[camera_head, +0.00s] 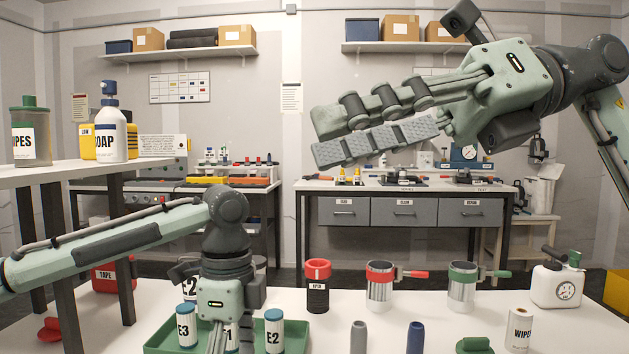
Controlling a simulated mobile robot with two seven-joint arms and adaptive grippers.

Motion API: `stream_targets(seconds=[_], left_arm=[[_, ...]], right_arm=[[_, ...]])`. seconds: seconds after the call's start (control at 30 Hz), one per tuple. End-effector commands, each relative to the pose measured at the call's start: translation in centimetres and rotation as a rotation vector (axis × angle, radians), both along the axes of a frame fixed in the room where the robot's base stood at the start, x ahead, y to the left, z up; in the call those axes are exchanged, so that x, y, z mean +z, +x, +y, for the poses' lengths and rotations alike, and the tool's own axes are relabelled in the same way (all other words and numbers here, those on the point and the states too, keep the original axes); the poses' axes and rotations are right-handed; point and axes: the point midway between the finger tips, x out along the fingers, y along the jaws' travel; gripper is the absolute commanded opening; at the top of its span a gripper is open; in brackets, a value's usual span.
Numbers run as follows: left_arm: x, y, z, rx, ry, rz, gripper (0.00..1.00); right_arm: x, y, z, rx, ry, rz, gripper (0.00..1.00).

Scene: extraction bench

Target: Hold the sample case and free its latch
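I cannot pick out a sample case or its latch in the head view. My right gripper (318,136) is raised high in front of the back wall, its fingers pointing left. The fingers are apart, the lower one's ribbed pad shows, and nothing is between them. My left gripper (217,340) points down over the green tray (297,331) at the front. Its fingers are in front of the jar marked E1 (232,338), between the jars E3 (186,325) and E2 (274,330). Its fingertips are cut off or hidden, so its grip is unclear.
Behind the tray stand a red-topped can (317,290), a red-handled can (379,290), a green-handled can (461,290) and a white jug (557,285). Grey (358,338) and blue (415,338) cylinders and a wipes roll (519,330) stand nearer. A raised shelf (50,176) is at left.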

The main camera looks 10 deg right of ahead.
Motion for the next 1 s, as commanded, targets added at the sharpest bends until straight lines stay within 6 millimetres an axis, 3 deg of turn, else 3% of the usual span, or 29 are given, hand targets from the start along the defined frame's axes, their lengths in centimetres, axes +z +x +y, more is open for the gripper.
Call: stream_targets(seconds=[0.03,0.17,0.3,0.4,0.67,1.0], left_arm=[[0.0,0.0,0.0,0.0,0.0,0.0,0.88],[0.0,0.0,0.0,0.0,0.0,0.0,0.88],[0.0,0.0,0.0,0.0,0.0,0.0,0.88],[0.0,0.0,0.0,0.0,0.0,0.0,0.88],[-0.5,0.0,0.0,0.0,0.001,0.001,0.88],[-5.4,0.0,0.1,0.001,0.002,0.003,0.88]], right_arm=[[-2.1,0.9,1.5,-0.016,-0.103,0.015,0.34],[-8.6,3.8,4.0,-0.112,-0.408,0.055,0.34],[-14.3,6.7,4.2,-0.256,-0.703,0.063,0.34],[-16.7,8.2,3.4,-0.351,-0.853,0.054,0.34],[-18.7,9.9,2.1,-0.467,-1.004,0.037,0.34],[-18.8,9.9,2.1,-0.466,-1.004,0.038,0.34]])
